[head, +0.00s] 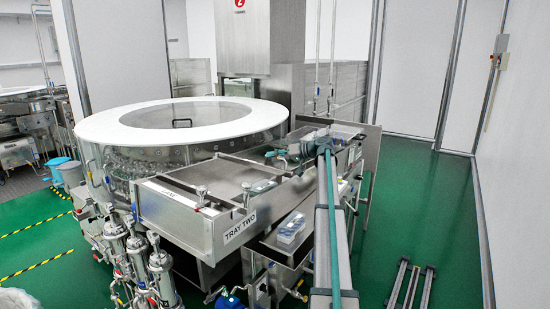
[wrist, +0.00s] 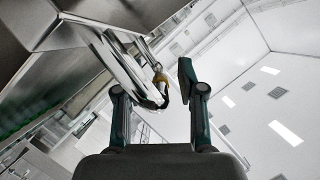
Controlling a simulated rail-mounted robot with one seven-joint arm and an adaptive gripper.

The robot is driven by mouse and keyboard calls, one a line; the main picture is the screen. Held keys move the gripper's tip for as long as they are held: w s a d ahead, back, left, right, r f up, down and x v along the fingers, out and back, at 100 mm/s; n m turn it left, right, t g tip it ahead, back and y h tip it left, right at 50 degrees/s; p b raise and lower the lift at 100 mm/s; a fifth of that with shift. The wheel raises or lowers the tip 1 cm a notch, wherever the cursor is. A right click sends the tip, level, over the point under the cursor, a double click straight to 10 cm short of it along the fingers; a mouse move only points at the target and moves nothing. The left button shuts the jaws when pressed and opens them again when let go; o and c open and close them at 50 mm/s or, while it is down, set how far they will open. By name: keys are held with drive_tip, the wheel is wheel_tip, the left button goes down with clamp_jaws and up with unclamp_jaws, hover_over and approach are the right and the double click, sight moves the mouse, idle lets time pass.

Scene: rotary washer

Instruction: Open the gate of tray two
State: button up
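Tray two is a shallow steel tray (head: 215,172) beside the round washer, with a "TRAY TWO" label (head: 240,227) on its outer wall. I cannot tell for certain which panel is its gate. My gripper (head: 275,158) is small in the head view, near the tray's far right end, at the end of my arm. In the wrist view its two dark green fingers (wrist: 152,84) are spread, with a clear gap.
The round washer (head: 100,127) with a white ring top stands behind the tray. Small valves with red parts (head: 246,188) stick up at the tray's front edge. Steel filter cylinders (head: 162,275) stand at the front left. Green floor (head: 425,210) is mostly clear at the right.

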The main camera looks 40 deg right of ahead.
clamp_jaws()
wheel_tip(320, 180, up, 12)
drive_tip(key=d+b, duration=0.1)
drive_tip(key=shift+w+d+b, duration=0.2)
drive_tip(key=shift+w+b, duration=0.1)
drive_tip(key=shift+b, duration=0.05)
drive_tip(key=shift+r, duration=0.15)
unclamp_jaws()
drive_tip(key=shift+s, duration=0.1)
drive_tip(key=v, duration=1.1)
drive_tip(key=shift+s+d, duration=0.25)
drive_tip(key=shift+s, duration=0.05)
